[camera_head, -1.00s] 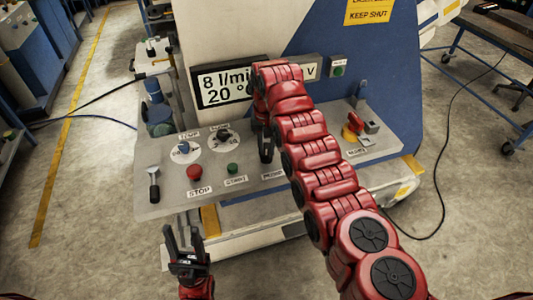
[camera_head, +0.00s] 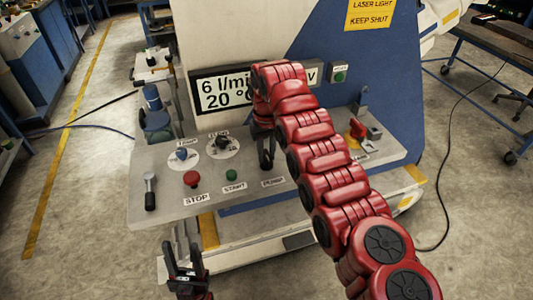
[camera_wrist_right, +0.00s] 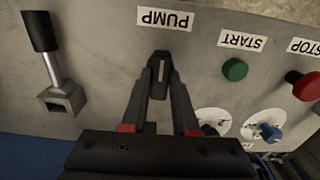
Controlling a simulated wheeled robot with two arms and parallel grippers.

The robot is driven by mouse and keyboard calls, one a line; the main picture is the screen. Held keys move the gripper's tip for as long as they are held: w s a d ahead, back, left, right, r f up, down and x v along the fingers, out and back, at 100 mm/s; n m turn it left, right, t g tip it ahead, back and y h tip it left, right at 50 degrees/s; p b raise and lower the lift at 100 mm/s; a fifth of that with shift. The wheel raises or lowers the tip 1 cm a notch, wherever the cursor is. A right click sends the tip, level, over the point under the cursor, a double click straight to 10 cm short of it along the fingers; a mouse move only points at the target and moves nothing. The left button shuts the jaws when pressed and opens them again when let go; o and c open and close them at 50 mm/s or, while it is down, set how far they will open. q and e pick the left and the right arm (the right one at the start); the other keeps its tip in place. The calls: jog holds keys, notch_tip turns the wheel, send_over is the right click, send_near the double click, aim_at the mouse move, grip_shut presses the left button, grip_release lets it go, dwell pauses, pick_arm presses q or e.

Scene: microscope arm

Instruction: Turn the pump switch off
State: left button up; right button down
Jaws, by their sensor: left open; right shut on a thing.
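The pump switch (camera_wrist_right: 161,72) shows only as a small pale sliver between my right fingertips, above the PUMP label (camera_head: 272,182) on the grey panel; its on or off position cannot be told. The label also shows in the right wrist view (camera_wrist_right: 165,18). My right gripper (camera_head: 266,160) points down at the panel, its fingers shut on the switch; it fills the middle of the right wrist view (camera_wrist_right: 160,85). My left gripper (camera_head: 184,258) is open and empty, in front of and below the panel's front edge.
The panel has a red STOP button (camera_head: 191,179), a green START button (camera_head: 231,175), two dials (camera_head: 182,154) and a lever at the left (camera_head: 150,192). The display (camera_head: 224,92) reads 6 l/min and 20 °.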

aim_at(266, 155)
jog(key=c, duration=0.7)
grip_release()
jog(key=shift+r, duration=0.3)
notch_tip(266, 155, up, 6)
jog(key=shift+a+f+p, duration=0.1)
jog(key=shift+p, duration=0.45)
notch_tip(266, 155, up, 11)
jog(key=p, duration=1.1)
